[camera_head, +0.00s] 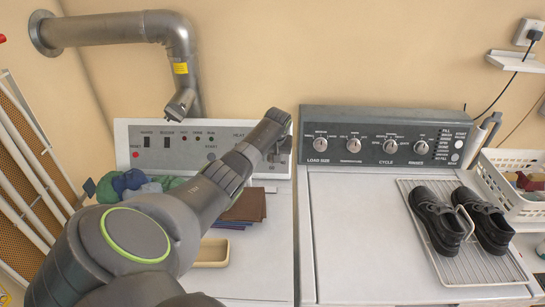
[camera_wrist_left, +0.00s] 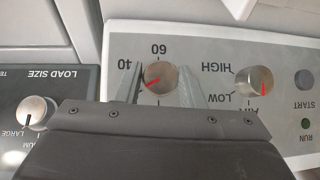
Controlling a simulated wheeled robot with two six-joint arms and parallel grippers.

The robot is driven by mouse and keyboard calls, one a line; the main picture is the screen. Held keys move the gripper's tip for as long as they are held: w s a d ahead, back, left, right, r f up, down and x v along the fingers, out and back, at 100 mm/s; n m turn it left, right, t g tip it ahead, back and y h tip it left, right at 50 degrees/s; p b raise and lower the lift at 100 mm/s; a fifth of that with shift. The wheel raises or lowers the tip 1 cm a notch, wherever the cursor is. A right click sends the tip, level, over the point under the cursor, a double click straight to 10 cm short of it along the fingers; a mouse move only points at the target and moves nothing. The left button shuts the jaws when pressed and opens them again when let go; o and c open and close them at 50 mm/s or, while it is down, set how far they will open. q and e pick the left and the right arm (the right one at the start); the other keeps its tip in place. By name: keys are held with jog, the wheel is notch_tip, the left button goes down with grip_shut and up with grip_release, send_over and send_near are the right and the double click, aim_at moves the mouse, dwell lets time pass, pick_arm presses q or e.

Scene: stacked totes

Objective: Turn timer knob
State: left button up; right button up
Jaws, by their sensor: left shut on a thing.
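The timer knob (camera_wrist_left: 160,78) is a round metal knob with a red pointer line, on the white dryer panel (camera_head: 222,132). In the left wrist view the panel's lettering is upside down, with 60 above the knob and 40 to its left. The red line points left and slightly down. My left gripper (camera_wrist_left: 161,84) has one finger on each side of the knob and is shut on it. In the head view my left gripper (camera_head: 279,122) is at the right end of the panel and hides the knob.
A heat knob (camera_wrist_left: 254,85) and a start button (camera_wrist_left: 304,80) sit to the right in the wrist view. A washer panel (camera_head: 386,137) with several knobs adjoins. Black shoes (camera_head: 438,222) on a rack, folded cloths (camera_head: 245,207) and a metal duct (camera_head: 120,29) are around.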

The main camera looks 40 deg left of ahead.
pick_arm(q)
jog(key=o, duration=1)
jog(key=shift+r, duration=0.1)
jog(key=b+v, duration=0.3)
jog(key=v, duration=1.4)
